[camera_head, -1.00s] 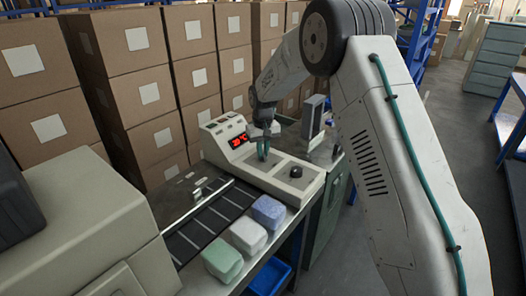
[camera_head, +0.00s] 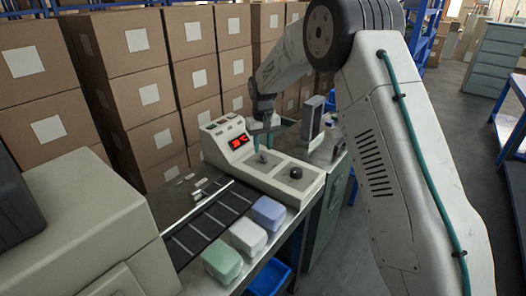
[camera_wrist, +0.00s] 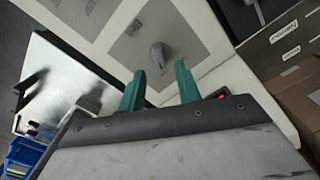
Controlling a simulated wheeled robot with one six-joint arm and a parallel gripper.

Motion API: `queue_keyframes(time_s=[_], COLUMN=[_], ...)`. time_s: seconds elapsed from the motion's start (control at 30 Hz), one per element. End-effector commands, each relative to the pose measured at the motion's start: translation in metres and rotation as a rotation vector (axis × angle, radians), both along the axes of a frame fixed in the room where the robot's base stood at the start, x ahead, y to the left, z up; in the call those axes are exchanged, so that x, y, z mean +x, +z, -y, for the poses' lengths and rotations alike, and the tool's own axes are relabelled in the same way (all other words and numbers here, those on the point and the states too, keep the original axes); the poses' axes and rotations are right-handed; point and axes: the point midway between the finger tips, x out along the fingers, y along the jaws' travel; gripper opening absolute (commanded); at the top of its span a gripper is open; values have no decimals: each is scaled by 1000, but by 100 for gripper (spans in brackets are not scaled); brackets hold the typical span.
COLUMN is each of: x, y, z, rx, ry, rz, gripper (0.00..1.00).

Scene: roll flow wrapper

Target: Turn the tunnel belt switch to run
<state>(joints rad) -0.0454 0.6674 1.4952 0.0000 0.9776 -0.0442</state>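The control panel (camera_head: 285,190) is a cream console with a red lit display (camera_head: 239,141) and a dark round knob (camera_head: 296,172). A small grey switch lever (camera_head: 263,158) stands on a grey plate on its top. The lever (camera_wrist: 160,56) also shows in the wrist view, just beyond my fingertips, on a plate with small printing too blurred to read. My gripper (camera_head: 262,146) is above the lever. Its two green fingers are spread and empty in the wrist view (camera_wrist: 160,69), apart from the lever. I cannot tell which marking the lever points at.
A dark slatted belt (camera_head: 208,222) runs left of the panel. Green (camera_head: 222,262), white (camera_head: 248,237) and blue (camera_head: 268,212) blocks sit beside it. Stacked cartons (camera_head: 135,80) stand close behind. A grey upright box (camera_head: 313,117) is right of the panel.

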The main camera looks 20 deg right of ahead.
Motion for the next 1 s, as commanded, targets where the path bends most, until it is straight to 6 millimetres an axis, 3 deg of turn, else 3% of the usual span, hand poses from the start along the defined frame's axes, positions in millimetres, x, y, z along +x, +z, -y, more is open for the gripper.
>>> queue_keyframes(time_s=[0.1,0.3,0.73,0.87,1.0], x=[1,0,-5,-32,-89], y=[22,43,44,27,46], z=[0,0,0,2,5], rx=[0,0,-1,-5,-8], ry=[0,0,-5,-10,-20], rz=[4,1,-18,-87,-143], gripper=[34,34,34,34,34])
